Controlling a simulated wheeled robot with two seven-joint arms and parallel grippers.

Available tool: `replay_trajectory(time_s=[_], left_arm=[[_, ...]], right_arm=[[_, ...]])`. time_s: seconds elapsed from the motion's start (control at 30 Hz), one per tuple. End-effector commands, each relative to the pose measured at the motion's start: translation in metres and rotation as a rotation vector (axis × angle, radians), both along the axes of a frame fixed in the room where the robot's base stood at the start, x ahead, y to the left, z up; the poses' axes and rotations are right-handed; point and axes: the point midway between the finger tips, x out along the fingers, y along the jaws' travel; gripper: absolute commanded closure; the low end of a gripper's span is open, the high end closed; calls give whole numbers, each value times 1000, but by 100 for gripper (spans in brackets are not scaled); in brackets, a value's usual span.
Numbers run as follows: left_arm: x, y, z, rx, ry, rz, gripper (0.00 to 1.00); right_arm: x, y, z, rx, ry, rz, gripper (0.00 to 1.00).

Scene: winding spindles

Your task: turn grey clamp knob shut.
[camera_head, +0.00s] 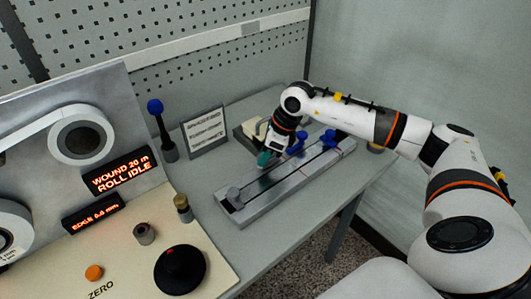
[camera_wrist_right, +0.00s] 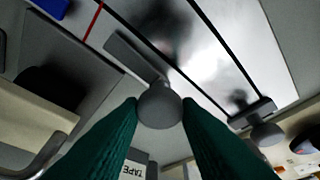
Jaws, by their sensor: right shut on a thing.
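My right gripper (camera_head: 265,157) reaches down to the far long side of the metal rail fixture (camera_head: 290,185). In the right wrist view its green fingers (camera_wrist_right: 160,112) are closed on a round grey clamp knob (camera_wrist_right: 160,104), one finger on each side. A flat grey bar (camera_wrist_right: 132,56) runs from this knob across the rail edge. In the head view the held knob is hidden behind the fingertips. A second grey knob (camera_wrist_right: 265,134) is apart from the fingers; in the head view a grey knob (camera_head: 233,194) sits at the rail's near left end. My left gripper is out of view.
A printed sign (camera_head: 205,131) and a blue-topped post (camera_head: 160,127) stand to the left. A control panel with a black knob (camera_head: 180,269) fills the lower left. The table's front right is clear.

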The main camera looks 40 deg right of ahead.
Motion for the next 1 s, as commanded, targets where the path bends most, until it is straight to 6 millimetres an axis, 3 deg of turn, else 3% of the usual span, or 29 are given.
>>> replay_trajectory(time_s=[0.27, 1.0], left_arm=[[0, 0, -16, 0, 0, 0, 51], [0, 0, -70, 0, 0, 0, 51]], right_arm=[[-1, 1, -3, -2, -3, -181, 92], [-1, 6, -2, 1, -6, -881, 92]])
